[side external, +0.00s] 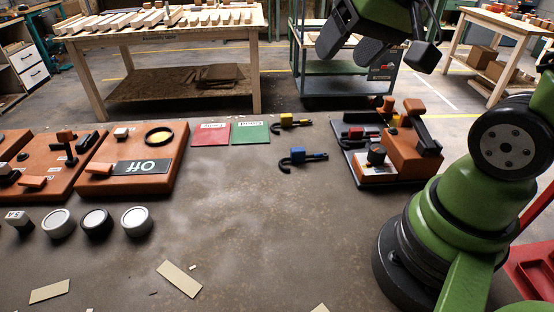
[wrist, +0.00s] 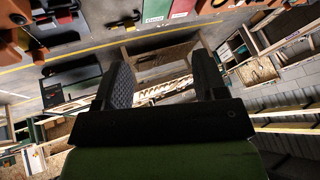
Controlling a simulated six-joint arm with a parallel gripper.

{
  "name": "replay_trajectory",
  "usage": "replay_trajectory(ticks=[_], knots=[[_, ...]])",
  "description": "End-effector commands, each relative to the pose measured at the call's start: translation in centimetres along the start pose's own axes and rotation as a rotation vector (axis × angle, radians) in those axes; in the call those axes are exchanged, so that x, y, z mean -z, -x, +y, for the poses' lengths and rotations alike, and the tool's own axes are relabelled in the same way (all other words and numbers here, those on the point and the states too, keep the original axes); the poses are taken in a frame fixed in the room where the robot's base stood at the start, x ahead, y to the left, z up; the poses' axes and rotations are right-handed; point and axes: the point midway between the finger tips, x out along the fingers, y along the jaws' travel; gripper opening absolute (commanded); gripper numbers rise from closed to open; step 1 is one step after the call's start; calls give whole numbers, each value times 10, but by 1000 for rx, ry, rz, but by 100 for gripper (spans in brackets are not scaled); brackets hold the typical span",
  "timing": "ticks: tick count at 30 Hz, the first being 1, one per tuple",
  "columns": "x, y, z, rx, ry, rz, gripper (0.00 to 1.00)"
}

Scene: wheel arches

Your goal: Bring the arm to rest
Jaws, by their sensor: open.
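My gripper (side external: 353,42) is raised high above the back of the worktable, at the top of the side external view. Its two dark finger pads stand apart with nothing between them. In the wrist view my gripper (wrist: 165,85) is also open, and the far workshop shows between its fingers. It touches nothing on the table (side external: 250,230). My green arm rises from its round base at the right.
Orange-brown boxes (side external: 120,190) with an OFF plate stand at the left, with several round pucks (side external: 137,221) in front. Red (side external: 211,134) and green (side external: 250,133) cards, two hooked tools (side external: 298,156) and an orange device (side external: 412,150) lie farther back. The table's middle is clear.

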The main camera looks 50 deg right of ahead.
Motion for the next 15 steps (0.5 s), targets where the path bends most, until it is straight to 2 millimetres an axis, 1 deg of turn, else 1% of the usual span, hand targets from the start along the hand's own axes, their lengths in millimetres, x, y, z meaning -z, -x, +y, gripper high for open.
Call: replay_trajectory(ticks=[1, 3, 6, 10, 15], knots=[[-11, 16, -12, 38, 29, 9, 65], [-28, 33, -20, 76, 53, 5, 65], [-48, 51, -27, 116, 75, -3, 65], [-64, 64, -28, 145, 89, -10, 65], [-70, 68, -28, 152, 92, -15, 65]])
